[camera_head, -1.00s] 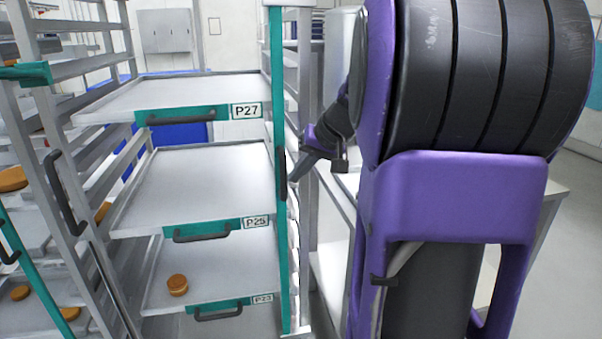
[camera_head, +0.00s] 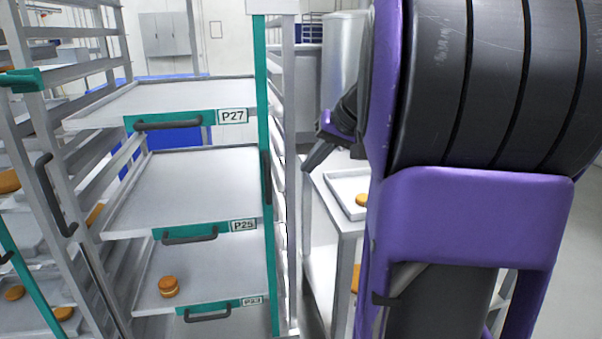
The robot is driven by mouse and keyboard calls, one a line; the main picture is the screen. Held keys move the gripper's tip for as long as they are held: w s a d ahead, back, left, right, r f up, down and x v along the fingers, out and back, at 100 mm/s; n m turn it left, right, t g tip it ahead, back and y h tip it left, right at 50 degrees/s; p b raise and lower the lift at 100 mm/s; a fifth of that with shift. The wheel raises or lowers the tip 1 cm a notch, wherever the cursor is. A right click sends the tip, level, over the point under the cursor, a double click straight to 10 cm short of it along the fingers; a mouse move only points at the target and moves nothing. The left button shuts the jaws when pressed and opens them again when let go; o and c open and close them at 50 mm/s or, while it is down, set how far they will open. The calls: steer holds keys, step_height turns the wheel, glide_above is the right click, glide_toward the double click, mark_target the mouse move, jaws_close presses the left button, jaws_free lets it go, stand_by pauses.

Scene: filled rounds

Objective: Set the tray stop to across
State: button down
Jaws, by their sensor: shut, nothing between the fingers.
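The tray stop looks to be the upright teal bar (camera_head: 263,170) with a dark grip on the right post of the rack (camera_head: 290,150). It stands vertical beside the trays and does not cross their fronts. A short teal bracket (camera_head: 24,80) sits on the rack's left post. My gripper (camera_head: 312,160) is to the right of the bar, apart from it in the picture, pointing down-left. It is shut and empty, partly hidden behind my purple arm.
A table (camera_head: 337,215) with a tray of rounds (camera_head: 345,187) stands right. Another rack is at left.

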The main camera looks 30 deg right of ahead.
steer(key=shift+v, duration=2.25)
steer(key=shift+d, duration=0.1)
